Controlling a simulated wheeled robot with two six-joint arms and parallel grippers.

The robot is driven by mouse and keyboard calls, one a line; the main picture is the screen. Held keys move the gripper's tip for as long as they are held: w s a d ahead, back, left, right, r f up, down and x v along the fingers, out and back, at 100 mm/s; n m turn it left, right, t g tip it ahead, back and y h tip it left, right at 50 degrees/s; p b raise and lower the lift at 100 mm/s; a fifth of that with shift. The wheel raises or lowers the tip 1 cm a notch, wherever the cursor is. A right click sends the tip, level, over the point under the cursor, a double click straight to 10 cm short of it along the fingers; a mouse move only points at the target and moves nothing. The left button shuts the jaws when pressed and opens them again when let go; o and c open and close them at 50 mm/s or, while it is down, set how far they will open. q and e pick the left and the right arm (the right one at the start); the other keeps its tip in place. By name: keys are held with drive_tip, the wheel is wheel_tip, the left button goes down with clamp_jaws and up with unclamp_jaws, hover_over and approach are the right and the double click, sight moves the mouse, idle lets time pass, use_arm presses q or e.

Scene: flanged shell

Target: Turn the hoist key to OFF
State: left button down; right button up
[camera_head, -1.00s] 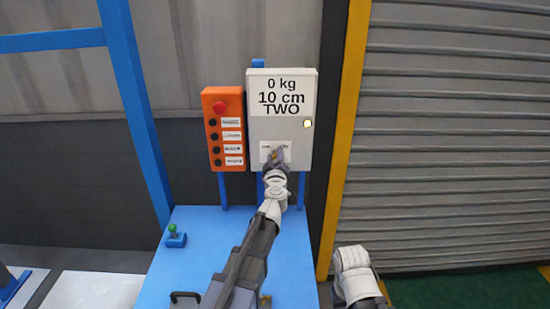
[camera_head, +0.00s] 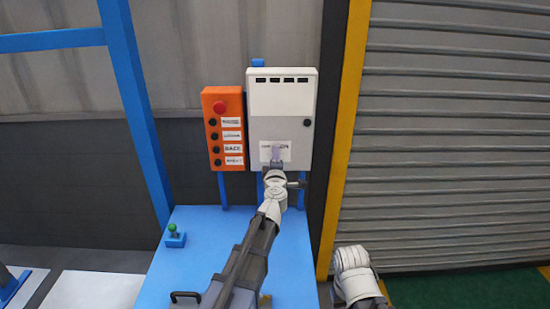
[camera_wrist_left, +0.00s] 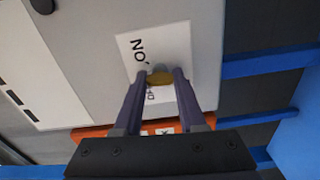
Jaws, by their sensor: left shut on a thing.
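The white hoist control box (camera_head: 258,135) stands at the back of the blue bench. Its key label plate (camera_head: 287,155) is low on its front and partly hidden by my left gripper (camera_head: 276,152). In the left wrist view my gripper (camera_wrist_left: 162,74) is shut on the gold key (camera_wrist_left: 160,78) in front of the plate (camera_wrist_left: 128,48), which reads "ON" at one side; the lettering at the other side is partly covered. My right gripper is out of view.
An orange button panel (camera_head: 227,105) with a red knob is fixed left of the box. A small blue base with a green-topped stick (camera_head: 175,236) sits on the blue bench (camera_head: 205,225). A yellow post (camera_head: 343,150) and a grey shutter (camera_head: 460,130) are to the right.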

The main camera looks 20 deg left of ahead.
use_arm(q)
drive_tip(key=n, duration=0.5)
drive_tip(key=shift+n, duration=0.3)
drive_tip(key=shift+f+n, duration=0.1)
drive_tip(key=shift+n, duration=2)
drive_tip(key=shift+s, duration=0.1)
drive_tip(key=shift+c, duration=2.4)
unclamp_jaws()
drive_tip(key=v, duration=0.7)
drive_tip(key=shift+s, duration=0.35)
drive_tip(key=shift+d, duration=0.15)
